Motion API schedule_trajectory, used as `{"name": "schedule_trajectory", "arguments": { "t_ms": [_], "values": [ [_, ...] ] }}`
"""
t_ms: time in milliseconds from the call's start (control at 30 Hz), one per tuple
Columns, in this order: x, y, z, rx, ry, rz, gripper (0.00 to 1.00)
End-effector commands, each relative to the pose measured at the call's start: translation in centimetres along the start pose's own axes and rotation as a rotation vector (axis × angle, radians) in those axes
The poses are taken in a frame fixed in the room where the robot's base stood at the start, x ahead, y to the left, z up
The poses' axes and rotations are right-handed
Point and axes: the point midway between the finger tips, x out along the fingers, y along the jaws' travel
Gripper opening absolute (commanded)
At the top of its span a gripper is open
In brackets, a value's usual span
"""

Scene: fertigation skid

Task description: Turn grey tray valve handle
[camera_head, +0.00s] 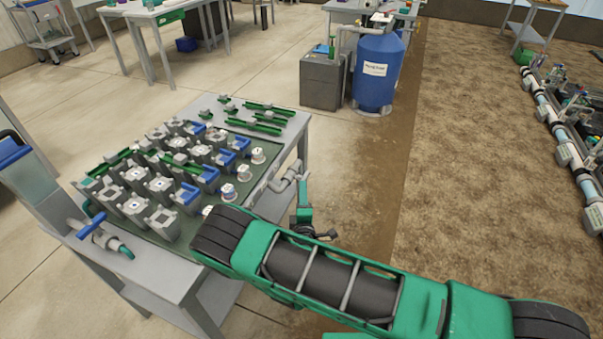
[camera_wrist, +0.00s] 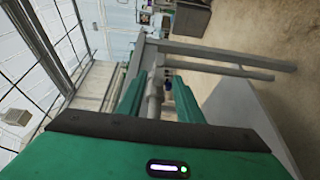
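A grey pipe with an elbow and valve (camera_head: 287,178) sticks out from the right edge of the grey table, beside the green tray (camera_head: 262,178). My gripper (camera_head: 303,190) is small and partly seen close to its outer end. In the wrist view my gripper (camera_wrist: 158,92) has its two green fingers apart. A grey upright part, probably of this valve (camera_wrist: 154,98), shows between them, with a gap to the right finger. Which part is the handle, and whether a finger touches it, I cannot tell. A second valve with a blue handle (camera_head: 92,224) sits at the table's near left.
Grey and blue blocks, white-capped pots (camera_head: 229,192) and green strips (camera_head: 268,108) crowd the tray. A blue tank (camera_head: 377,72) and a grey box (camera_head: 321,82) stand behind. The floor right of the table is open. A pipe row (camera_head: 560,130) runs along the far right.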

Motion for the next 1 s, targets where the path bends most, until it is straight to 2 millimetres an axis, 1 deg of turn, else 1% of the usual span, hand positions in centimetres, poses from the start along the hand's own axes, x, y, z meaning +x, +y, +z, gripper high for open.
{"name": "schedule_trajectory", "arguments": {
  "t_ms": [67,167,400,600,800,1000],
  "values": [
    [0.6,0.0,0.3,0.001,-0.005,0.000,0.33],
    [1.8,0.1,-0.1,0.002,-0.002,0.001,0.33],
    [5.9,0.1,-0.9,0.002,0.007,0.001,0.33],
    [8.8,0.0,-1.1,0.001,0.009,0.000,0.33],
    [10.1,0.1,-1.2,0.000,0.010,0.000,0.33],
    [10.3,0.0,-1.2,-0.001,0.011,-0.001,0.33]
  ]
}}
